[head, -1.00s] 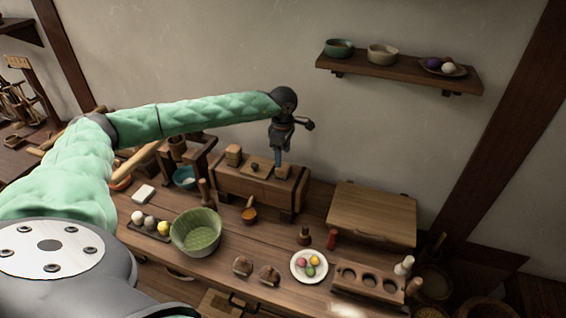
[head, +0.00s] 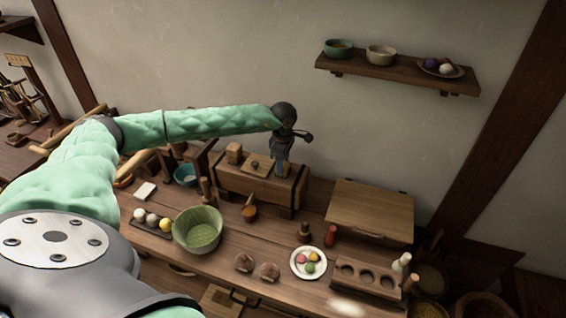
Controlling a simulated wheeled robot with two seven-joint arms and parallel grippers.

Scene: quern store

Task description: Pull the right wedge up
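A long wooden box (head: 247,187) stands at the back of the bench, with a small knobbed lid (head: 257,163) in the middle of its top. The left wedge (head: 234,152) is a pale wooden block standing up from the box's left end. The right wedge (head: 286,172) is at the right end and mostly hidden by my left gripper. My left gripper (head: 281,171) points down, with its fingertips at the right wedge. I cannot tell whether the fingers are closed on it. My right gripper is out of view.
A wall shelf (head: 400,75) hangs above right.

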